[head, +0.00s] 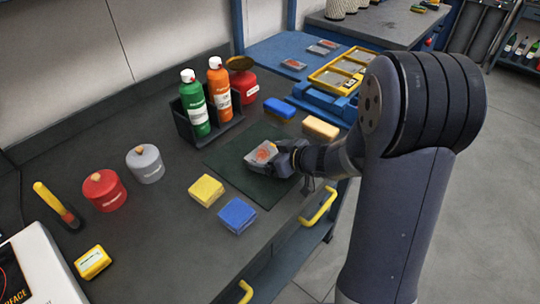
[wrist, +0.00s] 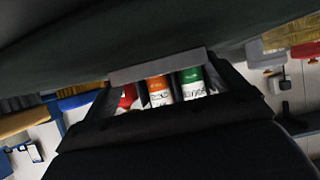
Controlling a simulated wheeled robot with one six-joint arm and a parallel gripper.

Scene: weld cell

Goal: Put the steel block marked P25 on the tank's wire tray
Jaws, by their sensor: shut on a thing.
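A grey steel block (head: 258,158) with an orange-red mark on its top is at the dark green mat on the bench in the head view. My gripper (head: 276,157) is shut on its right side. I cannot read P25 on it. In the wrist view a grey edge of the block (wrist: 157,66) spans between my gripper's fingers (wrist: 170,90). I cannot tell whether the block touches the mat. I cannot make out a tank with a wire tray for certain in either view.
A black caddy (head: 214,126) holds green and orange bottles behind the mat (head: 226,150). Yellow (head: 206,190) and blue (head: 238,215) blocks lie in front. Red (head: 104,190) and grey (head: 145,164) canisters stand left. Yellow-framed trays (head: 335,79) are on the blue table at back right.

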